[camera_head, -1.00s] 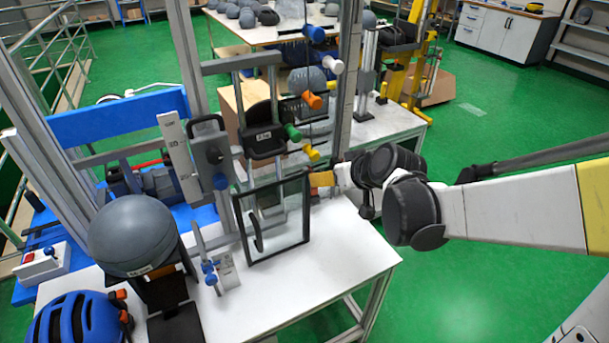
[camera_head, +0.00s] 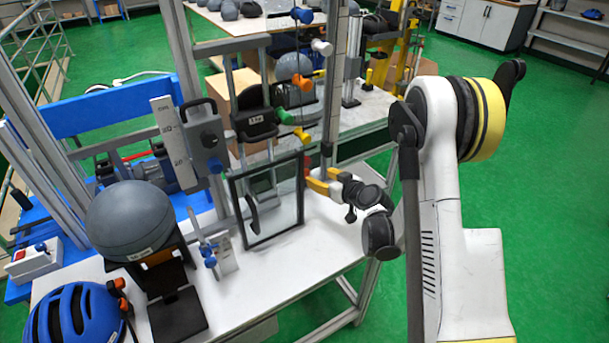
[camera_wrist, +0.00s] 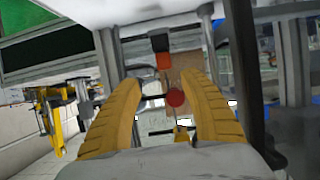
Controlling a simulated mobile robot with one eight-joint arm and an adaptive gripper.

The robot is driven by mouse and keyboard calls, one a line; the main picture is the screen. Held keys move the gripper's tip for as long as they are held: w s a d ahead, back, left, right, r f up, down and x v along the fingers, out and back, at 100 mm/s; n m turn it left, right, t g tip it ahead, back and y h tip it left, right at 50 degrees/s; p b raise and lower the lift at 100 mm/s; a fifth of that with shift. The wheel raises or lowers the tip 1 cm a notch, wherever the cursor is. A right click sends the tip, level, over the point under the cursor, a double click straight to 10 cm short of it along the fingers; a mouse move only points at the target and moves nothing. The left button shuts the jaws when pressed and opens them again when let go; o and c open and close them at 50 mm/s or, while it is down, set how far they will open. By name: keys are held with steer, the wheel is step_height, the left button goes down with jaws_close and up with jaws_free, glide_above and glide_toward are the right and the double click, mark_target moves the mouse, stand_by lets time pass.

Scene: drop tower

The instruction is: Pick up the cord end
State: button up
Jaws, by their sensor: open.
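My gripper (camera_head: 321,180) has yellow fingers and is at the right edge of the glass-paned frame (camera_head: 270,203). Its fingers are apart in the wrist view (camera_wrist: 160,88), with nothing gripped. A small red ball (camera_wrist: 175,97) shows between the fingers in the wrist view, and a red-orange piece (camera_wrist: 162,60) under a black part is just above it. A small red piece (camera_head: 307,168) also shows by the fingertips in the head view. I cannot tell for sure which of these is the cord end, or how far it is from the fingers.
Blue (camera_head: 302,16), white (camera_head: 322,47), orange (camera_head: 303,83) and green (camera_head: 290,117) knobs line the tower above my gripper. A grey ball (camera_head: 130,218) and blue helmet (camera_head: 72,318) are at left. The white tabletop's (camera_head: 300,265) front right is clear.

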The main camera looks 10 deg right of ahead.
mark_target(307, 174)
steer(key=b+x, duration=0.1)
steer(key=x, duration=0.3)
steer(key=shift+a+f, duration=0.1)
steer(key=b+x, duration=0.1)
steer(key=x, duration=0.2)
steer(key=b+x, duration=0.1)
steer(key=x, duration=0.1)
steer(key=shift+s+a+f+b, duration=0.25)
steer(key=shift+f+b, duration=0.05)
steer(key=shift+b, duration=0.05)
steer(key=shift+w, duration=0.1)
steer(key=shift+r, duration=0.1)
jaws_close()
